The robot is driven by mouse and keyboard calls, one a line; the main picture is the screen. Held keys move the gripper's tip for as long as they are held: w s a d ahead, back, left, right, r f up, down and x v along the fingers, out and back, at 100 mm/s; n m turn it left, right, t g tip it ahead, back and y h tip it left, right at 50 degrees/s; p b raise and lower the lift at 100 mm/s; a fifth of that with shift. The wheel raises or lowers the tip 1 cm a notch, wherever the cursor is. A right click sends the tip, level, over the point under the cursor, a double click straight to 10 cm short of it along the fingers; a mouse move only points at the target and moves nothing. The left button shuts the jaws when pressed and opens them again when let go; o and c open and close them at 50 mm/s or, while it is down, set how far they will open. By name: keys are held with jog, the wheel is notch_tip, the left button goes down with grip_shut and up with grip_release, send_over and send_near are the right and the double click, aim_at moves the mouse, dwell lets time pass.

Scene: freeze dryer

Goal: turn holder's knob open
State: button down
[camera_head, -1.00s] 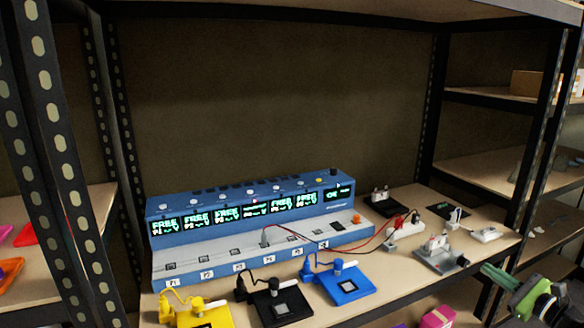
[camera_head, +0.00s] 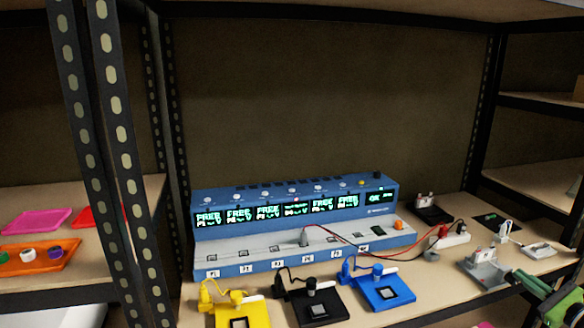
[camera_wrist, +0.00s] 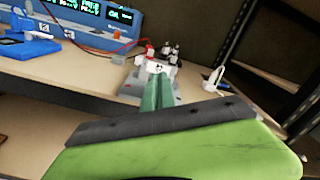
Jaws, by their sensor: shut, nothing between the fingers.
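A grey holder (camera_head: 490,274) with a light block and small metal parts on top sits near the shelf's front edge at right in the head view. It also shows in the wrist view (camera_wrist: 132,87), partly hidden behind my fingers. Its knob cannot be made out clearly. My gripper (camera_wrist: 158,80) is shut and empty; its teal fingers point at the holder, and contact cannot be told. In the head view my gripper (camera_head: 518,276) is at the lower right, just right of and in front of the holder.
Yellow (camera_head: 259,312), black (camera_head: 327,300) and blue (camera_head: 389,301) holders stand along the front edge. A blue console (camera_head: 240,262) with lit displays stands behind them. Red and black cables lead to a white power strip (camera_head: 455,238). A dark upright (camera_wrist: 232,45) stands at right.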

jog(key=shift+s+a+f, duration=0.1)
jog(key=shift+a+f, duration=0.1)
jog(key=shift+a, duration=0.15)
jog(key=shift+s+a+f+b, duration=0.15)
jog(key=shift+a+f+b, duration=0.3)
jog(key=shift+a+b, duration=0.15)
dwell(0.5)
jog(key=shift+a+r, duration=0.1)
jog(key=shift+a, duration=0.05)
jog(key=v, duration=0.6)
jog(key=shift+a+p, duration=0.2)
jog(key=shift+p, duration=0.1)
jog(key=shift+s+r, duration=0.1)
